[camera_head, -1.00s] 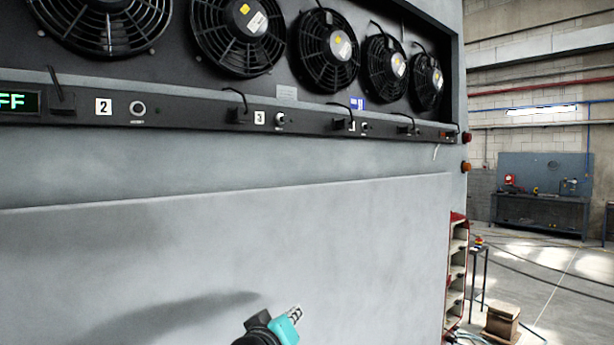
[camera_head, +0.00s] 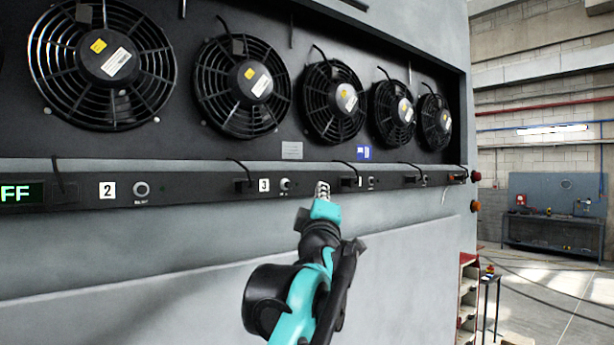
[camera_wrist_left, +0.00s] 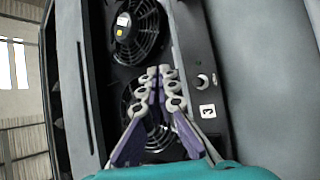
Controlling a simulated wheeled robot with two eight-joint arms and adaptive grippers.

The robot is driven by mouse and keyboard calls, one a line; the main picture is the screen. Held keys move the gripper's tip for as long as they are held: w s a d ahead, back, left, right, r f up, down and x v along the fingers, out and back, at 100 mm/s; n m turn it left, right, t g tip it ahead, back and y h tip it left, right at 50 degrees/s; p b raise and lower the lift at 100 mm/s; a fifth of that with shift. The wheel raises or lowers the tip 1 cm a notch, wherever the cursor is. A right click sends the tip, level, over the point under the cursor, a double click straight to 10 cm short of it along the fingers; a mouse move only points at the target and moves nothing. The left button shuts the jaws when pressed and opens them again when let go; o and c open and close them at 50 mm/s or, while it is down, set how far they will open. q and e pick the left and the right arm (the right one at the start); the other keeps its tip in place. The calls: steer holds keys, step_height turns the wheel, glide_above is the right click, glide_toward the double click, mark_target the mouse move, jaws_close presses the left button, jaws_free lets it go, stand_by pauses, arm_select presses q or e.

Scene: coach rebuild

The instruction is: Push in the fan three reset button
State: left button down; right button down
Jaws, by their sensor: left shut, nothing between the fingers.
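The fan three reset button (camera_head: 285,185) is a small round light-ringed knob on the dark control strip, just right of the white label 3 (camera_head: 264,185). In the left wrist view the button (camera_wrist_left: 206,81) shows above the label 3 (camera_wrist_left: 208,111), in a turned picture. My left gripper (camera_head: 322,190) is shut and empty, its tips a little right of the button in the head view. In the wrist view the shut fingers (camera_wrist_left: 160,78) lie left of the button, apart from it in the picture. The distance from tips to strip is unclear. My right gripper is out of view.
Several black fans (camera_head: 242,86) sit in the recess above the control strip (camera_head: 210,190). Another round button (camera_head: 141,189) follows label 2 at left. Thin black cables and small switches (camera_head: 349,184) stick out along the strip. The grey panel below (camera_head: 110,280) is bare.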

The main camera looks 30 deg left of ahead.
mark_target(289, 185)
arm_select(q)
steer(key=shift+a+r, duration=0.1)
steer(key=shift+r, duration=0.2)
steer(key=w+a, duration=0.3)
steer(key=a, duration=0.5)
steer(key=shift+w+p, duration=0.2)
steer(key=shift+p, duration=0.25)
steer(key=shift+a, duration=0.15)
stand_by(1.1)
steer(key=shift+w+a+p, duration=0.15)
steer(key=shift+a+p, duration=0.15)
